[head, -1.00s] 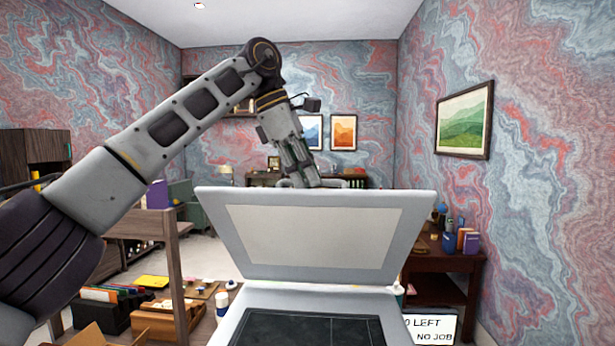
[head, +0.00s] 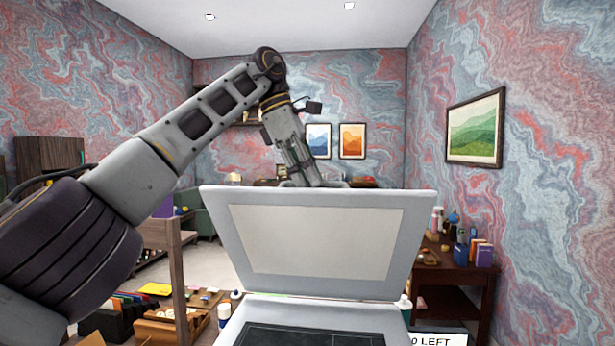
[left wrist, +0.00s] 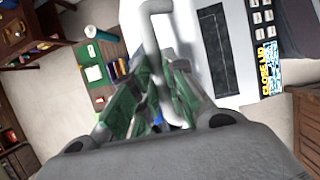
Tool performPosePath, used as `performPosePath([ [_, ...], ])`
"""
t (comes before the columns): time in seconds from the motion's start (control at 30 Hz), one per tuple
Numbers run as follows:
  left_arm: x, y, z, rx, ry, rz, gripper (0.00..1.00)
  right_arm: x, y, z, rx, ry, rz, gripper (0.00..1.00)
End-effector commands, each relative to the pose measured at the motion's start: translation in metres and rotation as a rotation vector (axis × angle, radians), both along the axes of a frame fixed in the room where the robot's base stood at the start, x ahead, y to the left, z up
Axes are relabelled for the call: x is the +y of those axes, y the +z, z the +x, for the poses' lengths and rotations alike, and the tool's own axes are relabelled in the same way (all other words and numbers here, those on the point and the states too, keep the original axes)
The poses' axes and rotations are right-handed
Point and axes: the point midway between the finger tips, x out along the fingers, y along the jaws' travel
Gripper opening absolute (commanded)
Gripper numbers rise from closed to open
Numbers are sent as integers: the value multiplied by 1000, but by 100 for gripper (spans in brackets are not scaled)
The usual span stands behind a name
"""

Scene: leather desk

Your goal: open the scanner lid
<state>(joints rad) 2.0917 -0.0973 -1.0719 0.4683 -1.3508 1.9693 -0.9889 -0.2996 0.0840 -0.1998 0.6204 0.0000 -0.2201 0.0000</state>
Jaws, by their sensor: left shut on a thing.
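The scanner has a grey lid (head: 212,225) with a pale inner panel, standing tilted up and open above the scanner base (head: 262,306). Dark glass shows in the base. My left gripper (head: 305,183) is at the lid's upper edge, partly hidden behind it. In the left wrist view its green-padded fingers (left wrist: 150,95) are closed around a pale bar-like handle (left wrist: 154,35). The exact contact is blurred. A small screen (head: 437,339) beside the base is cut off below. My right gripper is not in view.
A white bottle (head: 224,314) and a wooden organizer (head: 165,328) stand left of the scanner. A wooden post (head: 177,285) rises nearby. A dark side table (head: 452,279) with bottles and books is at the right.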

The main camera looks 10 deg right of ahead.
Motion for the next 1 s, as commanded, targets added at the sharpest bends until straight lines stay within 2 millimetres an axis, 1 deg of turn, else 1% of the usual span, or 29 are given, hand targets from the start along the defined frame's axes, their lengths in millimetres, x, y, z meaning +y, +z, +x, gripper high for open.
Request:
performPosePath([
  [0.03,0,-9,5,7,9,9,0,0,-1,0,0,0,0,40],
  [0.43,0,-8,5,6,8,9,0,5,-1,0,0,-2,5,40],
  [0.47,0,-8,5,7,8,9,18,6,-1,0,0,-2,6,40],
  [0.6,0,-7,4,6,6,7,35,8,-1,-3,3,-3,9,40],
  [0.83,0,-4,2,5,3,4,35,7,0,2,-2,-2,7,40],
  [1.0,0,-3,2,5,2,3,35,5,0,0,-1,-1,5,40],
])
